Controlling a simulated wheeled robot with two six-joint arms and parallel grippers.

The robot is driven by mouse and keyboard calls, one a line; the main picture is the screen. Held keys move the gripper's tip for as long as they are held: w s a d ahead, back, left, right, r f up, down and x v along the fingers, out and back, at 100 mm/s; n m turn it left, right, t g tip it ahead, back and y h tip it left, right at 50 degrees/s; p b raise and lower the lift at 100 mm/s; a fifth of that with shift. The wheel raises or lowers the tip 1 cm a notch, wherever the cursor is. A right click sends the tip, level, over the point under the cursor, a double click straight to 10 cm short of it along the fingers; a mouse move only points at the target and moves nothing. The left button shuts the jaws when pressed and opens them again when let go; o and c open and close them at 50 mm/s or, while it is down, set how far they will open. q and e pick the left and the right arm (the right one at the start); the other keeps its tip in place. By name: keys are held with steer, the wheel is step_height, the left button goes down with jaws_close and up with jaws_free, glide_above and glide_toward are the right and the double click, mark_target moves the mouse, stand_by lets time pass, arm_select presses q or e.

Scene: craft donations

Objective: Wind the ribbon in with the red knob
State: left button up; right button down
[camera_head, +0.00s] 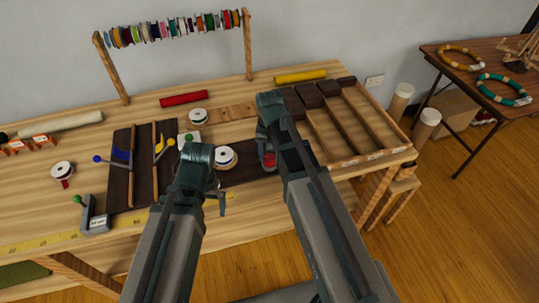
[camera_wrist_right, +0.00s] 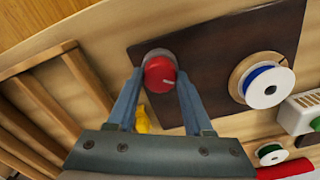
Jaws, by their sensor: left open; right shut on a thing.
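The red knob (camera_head: 269,160) sits on a dark board (camera_wrist_right: 205,40), mostly behind my right arm in the head view. I cannot make out the ribbon's run. My left gripper (camera_head: 219,199) is open near the front edge of the bench, its fingers partly hidden by its own arm.
A divided wooden tray (camera_head: 372,112) stands at the right. A dark panel with blue and yellow levers (camera_head: 122,182) lies left of my left arm. A grey clamp (camera_head: 94,217) stands at the front left. A rack of ribbon spools (camera_head: 178,27) stands at the back.

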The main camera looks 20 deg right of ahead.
mark_target(270, 158)
stand_by(0.4)
steer(key=shift+c, duration=1.5)
jaws_free()
steer(key=shift+r, duration=0.1)
step_height(270, 158, up, 14)
steer(key=p, duration=1.3)
steer(key=shift+f+p, duration=0.2)
steer(key=shift+p, duration=0.2)
steer(key=shift+f, duration=0.1)
step_height(270, 158, down, 13)
steer(key=b, duration=1.3)
steer(key=shift+f, duration=0.1)
